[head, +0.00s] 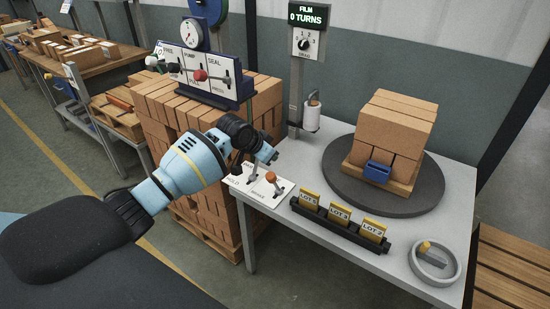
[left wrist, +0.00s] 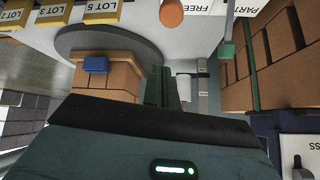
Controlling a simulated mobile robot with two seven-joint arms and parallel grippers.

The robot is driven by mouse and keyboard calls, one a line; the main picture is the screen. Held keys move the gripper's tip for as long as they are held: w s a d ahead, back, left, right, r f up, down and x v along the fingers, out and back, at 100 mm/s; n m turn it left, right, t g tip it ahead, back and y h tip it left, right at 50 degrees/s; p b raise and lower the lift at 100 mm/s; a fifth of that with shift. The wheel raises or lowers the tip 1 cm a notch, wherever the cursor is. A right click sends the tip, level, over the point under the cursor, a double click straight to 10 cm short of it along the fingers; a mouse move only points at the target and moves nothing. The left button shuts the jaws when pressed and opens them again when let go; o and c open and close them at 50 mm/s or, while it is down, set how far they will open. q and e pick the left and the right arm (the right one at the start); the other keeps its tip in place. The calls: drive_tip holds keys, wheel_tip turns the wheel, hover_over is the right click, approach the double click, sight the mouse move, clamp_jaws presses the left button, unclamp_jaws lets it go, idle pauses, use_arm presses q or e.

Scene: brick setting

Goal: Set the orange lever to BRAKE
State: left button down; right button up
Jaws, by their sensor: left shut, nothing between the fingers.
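The orange lever (head: 271,178) stands on a white plate (head: 262,192) at the left edge of the grey table, in front of my left gripper.
A second lever with a greenish knob (left wrist: 226,50) stands close by on the left. A turntable (head: 345,185) bears stacked bricks (head: 398,120). The lot card rack (head: 340,228) lies right of the lever. Brick stacks (head: 165,105) and a lever panel (head: 205,75) stand behind my arm.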

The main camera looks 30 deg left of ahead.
use_arm(q)
drive_tip(key=shift+v, duration=1.2)
use_arm(e)
drive_tip(key=shift+w+d+r, duration=0.1)
drive_tip(key=shift+w+r, duration=0.25)
drive_tip(key=shift+w, duration=0.2)
